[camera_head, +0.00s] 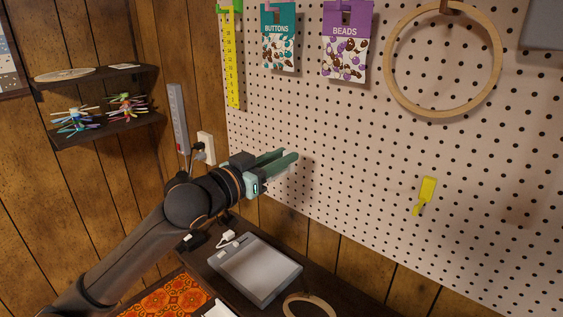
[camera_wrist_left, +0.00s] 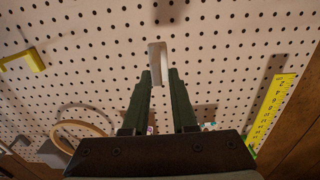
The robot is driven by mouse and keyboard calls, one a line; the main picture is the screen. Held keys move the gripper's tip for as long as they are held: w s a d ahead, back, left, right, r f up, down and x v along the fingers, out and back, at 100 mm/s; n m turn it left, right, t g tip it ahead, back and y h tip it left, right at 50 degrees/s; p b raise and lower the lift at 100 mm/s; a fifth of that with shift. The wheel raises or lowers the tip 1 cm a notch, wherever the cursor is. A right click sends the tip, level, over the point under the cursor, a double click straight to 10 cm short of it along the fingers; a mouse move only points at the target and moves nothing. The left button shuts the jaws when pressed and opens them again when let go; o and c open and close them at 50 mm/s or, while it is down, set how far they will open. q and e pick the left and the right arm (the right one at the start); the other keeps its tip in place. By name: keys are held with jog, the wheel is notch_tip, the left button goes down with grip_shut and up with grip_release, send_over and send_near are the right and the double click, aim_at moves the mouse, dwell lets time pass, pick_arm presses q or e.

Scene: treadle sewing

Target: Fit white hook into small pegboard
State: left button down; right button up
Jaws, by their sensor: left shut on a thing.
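The pegboard (camera_head: 365,150) is a pale board with rows of dark holes, and it fills the right of the head view. My left gripper (camera_head: 287,159) is close in front of its lower left part, fingers pointing at it. In the left wrist view my left gripper (camera_wrist_left: 160,78) is shut on the white hook (camera_wrist_left: 156,60), a slim pale piece that sticks out past the fingertips toward the pegboard (camera_wrist_left: 225,60). In the head view the fingers mostly hide the hook. I cannot tell whether the hook touches the board. My right gripper is not in view.
A yellow hook (camera_head: 426,192), a wooden hoop (camera_head: 392,84), a beads packet (camera_head: 344,45), a buttons packet (camera_head: 279,42) and a yellow tape measure (camera_head: 232,72) are on the pegboard. A grey tablet-like box (camera_head: 256,270) lies below. Board around my gripper is bare.

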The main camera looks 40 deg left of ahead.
aim_at(314, 139)
pick_arm(q)
jog(key=shift+p, duration=0.3)
jog(key=shift+w+r+p, duration=0.15)
jog(key=shift+w+p, duration=0.2)
jog(key=shift+w, duration=0.15)
jog(key=w+p, duration=0.1)
jog(key=w, duration=0.2)
jog(key=shift+w+d, duration=0.1)
jog(key=shift+d, duration=0.05)
jog(key=shift+w+d+p, duration=0.1)
jog(key=shift+w+p, duration=0.4)
jog(key=shift+w, duration=0.3)
jog(key=shift+f, duration=0.2)
jog(key=shift+p, duration=0.65)
dwell(0.4)
jog(key=shift+w+r, duration=0.1)
jog(key=shift+w, duration=1.1)
jog(key=c, duration=0.6)
grip_release()
jog(key=shift+d, duration=0.1)
